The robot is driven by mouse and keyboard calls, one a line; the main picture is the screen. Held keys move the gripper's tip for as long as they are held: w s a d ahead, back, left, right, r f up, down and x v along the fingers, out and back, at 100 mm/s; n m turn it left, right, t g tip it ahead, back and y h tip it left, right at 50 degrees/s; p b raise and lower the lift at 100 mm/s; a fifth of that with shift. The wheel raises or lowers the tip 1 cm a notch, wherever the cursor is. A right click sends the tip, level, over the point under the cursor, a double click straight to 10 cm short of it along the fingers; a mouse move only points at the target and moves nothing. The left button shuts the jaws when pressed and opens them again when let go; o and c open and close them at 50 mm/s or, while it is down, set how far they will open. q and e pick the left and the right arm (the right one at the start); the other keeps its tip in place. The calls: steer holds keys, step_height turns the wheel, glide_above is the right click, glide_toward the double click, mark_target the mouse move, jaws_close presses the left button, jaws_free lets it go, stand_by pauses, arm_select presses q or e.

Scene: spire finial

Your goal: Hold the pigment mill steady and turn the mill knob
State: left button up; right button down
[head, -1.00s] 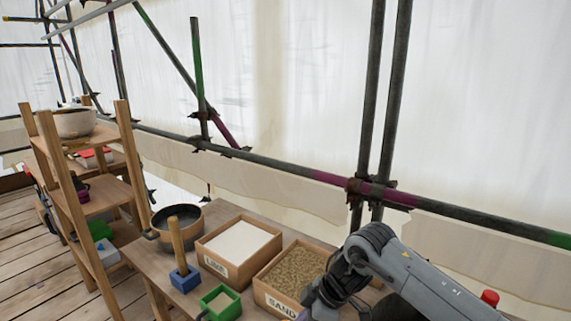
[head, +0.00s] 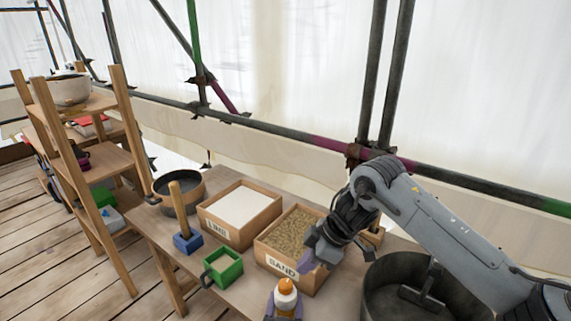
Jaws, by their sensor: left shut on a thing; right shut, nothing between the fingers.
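The pigment mill (head: 286,301) is a small white and orange upright piece at the bottom edge of the head view. Its mill knob (head: 286,285) is the orange top. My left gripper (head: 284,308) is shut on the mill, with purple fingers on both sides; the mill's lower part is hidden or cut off. My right gripper (head: 306,262) is shut and empty. It is above and a little right of the mill, in front of the sand box, apart from the knob.
A sand box (head: 262,245), a lime box (head: 207,222), a green box (head: 223,279), a blue block with a wooden handle (head: 186,243) and a dark pan (head: 160,189) stand on the wooden table (head: 165,225). A large grey tub (head: 372,300) is at lower right. Wooden shelves stand left.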

arm_select(q)
steer(key=o, duration=1.2)
steer(key=shift+s, duration=0.15)
